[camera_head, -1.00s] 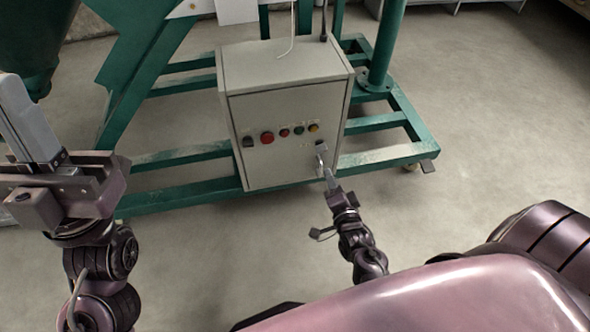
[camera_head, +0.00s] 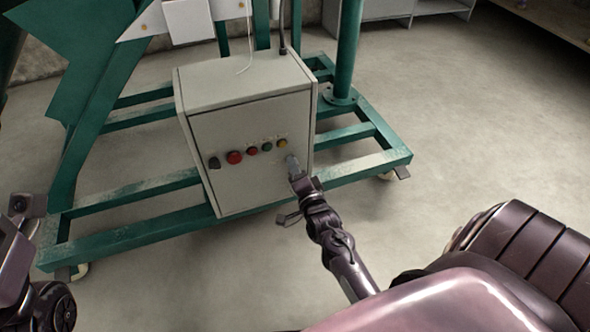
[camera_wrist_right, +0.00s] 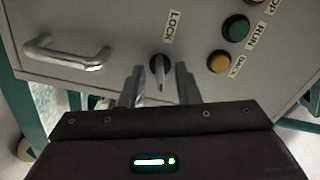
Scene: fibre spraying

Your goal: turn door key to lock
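The grey control cabinet (camera_head: 252,165) stands on the green frame, and its door looks shut. In the right wrist view, a black key switch (camera_wrist_right: 160,66) with a red pointer mark sits beside a LOCK label (camera_wrist_right: 174,27). My right gripper (camera_wrist_right: 159,86) is open, with one finger on each side of the switch and visible gaps between. In the head view my right gripper (camera_head: 293,166) is at the door's right side, below the yellow button, and hides the switch.
A silver door handle (camera_wrist_right: 68,58) is left of the switch in the wrist view. Green (camera_wrist_right: 236,27) and yellow (camera_wrist_right: 219,62) buttons lie to its right. The green frame (camera_head: 385,140) surrounds the cabinet base. The floor (camera_head: 470,120) to the right is clear.

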